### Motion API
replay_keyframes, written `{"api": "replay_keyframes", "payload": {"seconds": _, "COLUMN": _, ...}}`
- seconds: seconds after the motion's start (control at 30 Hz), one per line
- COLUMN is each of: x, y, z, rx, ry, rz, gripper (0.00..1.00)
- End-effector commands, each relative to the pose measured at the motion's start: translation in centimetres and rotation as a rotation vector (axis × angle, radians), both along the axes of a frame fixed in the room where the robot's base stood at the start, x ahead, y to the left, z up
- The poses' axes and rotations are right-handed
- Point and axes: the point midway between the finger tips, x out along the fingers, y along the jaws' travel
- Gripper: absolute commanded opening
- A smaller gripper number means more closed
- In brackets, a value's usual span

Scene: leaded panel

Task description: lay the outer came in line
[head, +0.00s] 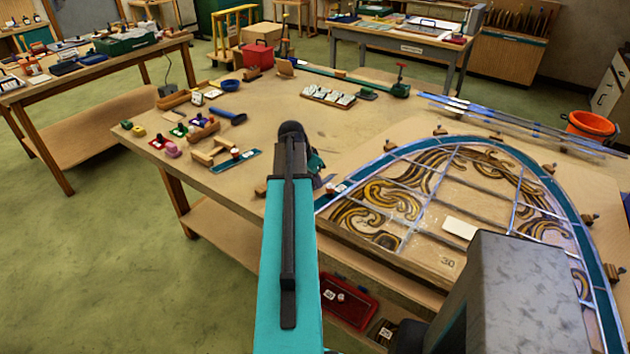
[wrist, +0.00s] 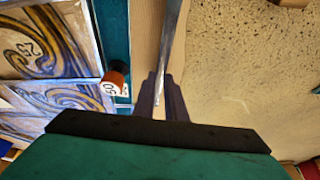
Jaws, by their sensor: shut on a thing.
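My gripper (wrist: 162,90) shows in the wrist view, its dark fingers shut on a narrow grey metal strip, the outer came (wrist: 172,42). The came runs from the fingers up out of the top of the picture. To its left lie a bare wooden strip, a teal border glass and the leaded panel (wrist: 48,45) with brown swirls. In the head view the arched panel (head: 470,190) lies on the table, edged by a teal border (head: 567,192). My arm hides most of the gripper there, and I cannot make out the held came. Whether it touches the panel edge is unclear.
An orange-red block labelled 50 (wrist: 115,80) stands left of the fingers. Wooden blocks (head: 440,130) ring the panel. Long metal strips (head: 520,122) lie behind it. Small tools and a tray of pieces (head: 328,96) occupy the far table; its middle is mostly clear.

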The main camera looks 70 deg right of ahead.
Motion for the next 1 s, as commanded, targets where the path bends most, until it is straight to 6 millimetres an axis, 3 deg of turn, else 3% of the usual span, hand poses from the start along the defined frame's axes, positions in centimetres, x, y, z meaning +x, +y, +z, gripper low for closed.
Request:
{"api": "replay_keyframes", "payload": {"seconds": 0.97, "x": 0.07, "y": 0.03, "z": -0.25, "rx": 0.0, "ry": 0.0, "rz": 0.001, "gripper": 0.0}}
{"api": "replay_keyframes", "payload": {"seconds": 1.0, "x": 0.07, "y": 0.01, "z": -0.26, "rx": 0.0, "ry": 0.0, "rz": 0.001, "gripper": 0.16}}
